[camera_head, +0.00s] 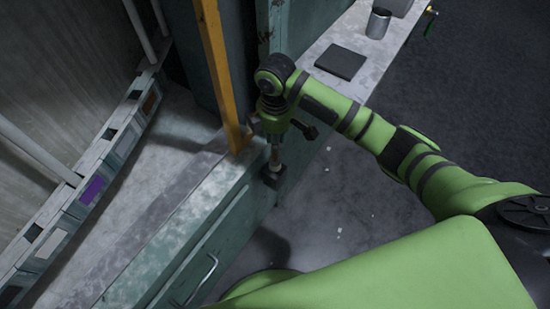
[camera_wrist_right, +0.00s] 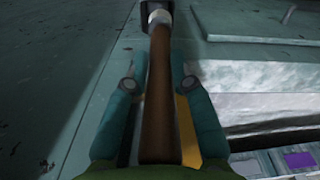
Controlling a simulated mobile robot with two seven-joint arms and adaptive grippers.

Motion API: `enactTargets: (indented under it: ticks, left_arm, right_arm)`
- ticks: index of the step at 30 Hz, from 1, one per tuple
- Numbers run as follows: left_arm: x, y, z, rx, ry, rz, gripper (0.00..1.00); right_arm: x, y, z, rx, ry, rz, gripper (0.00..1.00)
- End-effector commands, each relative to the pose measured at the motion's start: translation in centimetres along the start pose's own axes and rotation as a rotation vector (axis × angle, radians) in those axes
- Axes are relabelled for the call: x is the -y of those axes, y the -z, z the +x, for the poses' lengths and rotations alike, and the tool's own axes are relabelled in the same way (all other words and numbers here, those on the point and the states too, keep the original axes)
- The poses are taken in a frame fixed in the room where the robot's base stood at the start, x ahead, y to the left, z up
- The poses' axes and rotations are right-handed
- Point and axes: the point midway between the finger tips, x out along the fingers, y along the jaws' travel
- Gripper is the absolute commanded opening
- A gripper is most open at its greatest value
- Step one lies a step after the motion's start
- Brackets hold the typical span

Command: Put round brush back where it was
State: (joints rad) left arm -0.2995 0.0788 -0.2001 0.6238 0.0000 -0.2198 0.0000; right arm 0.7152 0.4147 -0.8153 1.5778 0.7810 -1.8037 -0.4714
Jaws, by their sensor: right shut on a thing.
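The round brush has a brown handle, a pale metal collar and a dark square-looking end in the right wrist view (camera_wrist_right: 160,75). In the head view the brush (camera_head: 273,167) points down from my right gripper (camera_head: 273,145), beside the green cabinet's edge. My right gripper is shut on the handle, with its two teal fingers on either side of it in the wrist view (camera_wrist_right: 159,90). The brush's dark end is close to the cabinet side; I cannot tell whether it touches. My left gripper is not in view.
A green cabinet with a drawer handle (camera_head: 203,279) and worn grey top (camera_head: 169,230) stands left of the gripper. A yellow post (camera_head: 216,65) rises close by. Behind are a shelf with a dark flat pad (camera_head: 340,62) and a metal cup (camera_head: 378,23). Open floor (camera_head: 345,215) lies right.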

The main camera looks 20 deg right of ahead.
Motion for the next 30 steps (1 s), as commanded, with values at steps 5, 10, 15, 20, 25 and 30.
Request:
enactTargets:
  ticks: [5,10,15,20,25,30]
  left_arm:
    - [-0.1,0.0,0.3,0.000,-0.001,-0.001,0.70]
    - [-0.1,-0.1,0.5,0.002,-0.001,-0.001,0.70]
    - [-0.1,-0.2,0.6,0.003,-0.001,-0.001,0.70]
    - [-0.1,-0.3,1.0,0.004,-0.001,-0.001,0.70]
    - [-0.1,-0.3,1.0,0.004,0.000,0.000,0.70]
    - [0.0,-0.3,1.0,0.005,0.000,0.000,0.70]
  right_arm:
    - [-0.3,0.0,3.5,0.004,0.004,0.000,0.00]
    - [-0.4,0.1,6.0,0.001,0.001,0.001,0.00]
    - [-0.4,0.1,7.4,0.001,0.001,0.000,0.00]
    - [-0.3,0.1,10.2,0.001,0.004,0.001,0.00]
    - [-0.7,0.1,11.4,0.002,-0.001,0.000,0.00]
    - [-0.8,0.1,11.5,0.001,-0.001,0.000,0.00]
